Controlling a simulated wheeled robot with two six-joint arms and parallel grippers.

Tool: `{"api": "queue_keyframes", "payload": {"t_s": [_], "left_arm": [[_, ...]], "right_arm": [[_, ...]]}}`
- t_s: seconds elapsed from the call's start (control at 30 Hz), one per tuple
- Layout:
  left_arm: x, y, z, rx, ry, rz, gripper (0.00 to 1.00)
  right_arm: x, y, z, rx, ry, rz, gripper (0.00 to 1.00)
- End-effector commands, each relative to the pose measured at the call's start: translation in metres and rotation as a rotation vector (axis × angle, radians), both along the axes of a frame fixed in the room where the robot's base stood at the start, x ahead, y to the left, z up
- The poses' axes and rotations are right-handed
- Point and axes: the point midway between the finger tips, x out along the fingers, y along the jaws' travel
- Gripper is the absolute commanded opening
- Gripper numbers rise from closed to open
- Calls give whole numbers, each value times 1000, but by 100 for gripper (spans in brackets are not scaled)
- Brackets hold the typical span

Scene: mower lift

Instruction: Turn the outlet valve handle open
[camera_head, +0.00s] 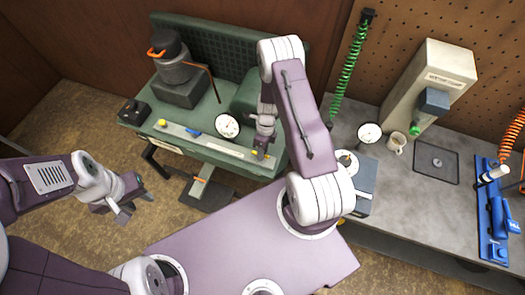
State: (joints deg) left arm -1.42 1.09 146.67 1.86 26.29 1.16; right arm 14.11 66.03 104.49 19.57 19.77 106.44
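A pale strip on the front edge of the green bench (245,163) carries a small blue handle (193,133), a white round gauge (227,126) and small yellow parts (162,122) near its ends. I cannot tell which of these is the outlet valve handle. My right gripper (262,154) points down at the right end of the strip, beside or over a yellow part there. Its fingers are too small to tell whether they are open or touching anything. My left gripper (134,206) hangs open and empty over the floor, left of the bench.
A grey motor-like unit (176,72) and a black box (134,112) stand on the green bench. Green coiled hose (346,75) hangs between.

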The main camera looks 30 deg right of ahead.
Motion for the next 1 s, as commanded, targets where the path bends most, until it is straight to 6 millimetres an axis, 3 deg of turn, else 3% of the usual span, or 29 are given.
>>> {"api": "queue_keyframes", "payload": {"t_s": [0.33,0.47,1.0], "left_arm": [[0,0,1,0,0,0,36],[0,0,1,0,0,0,36],[0,0,0,0,0,0,36]], "right_arm": [[-1,2,-9,0,0,1,34],[-1,1,-9,-1,-1,1,1],[0,1,-9,-1,-2,112,0]]}}
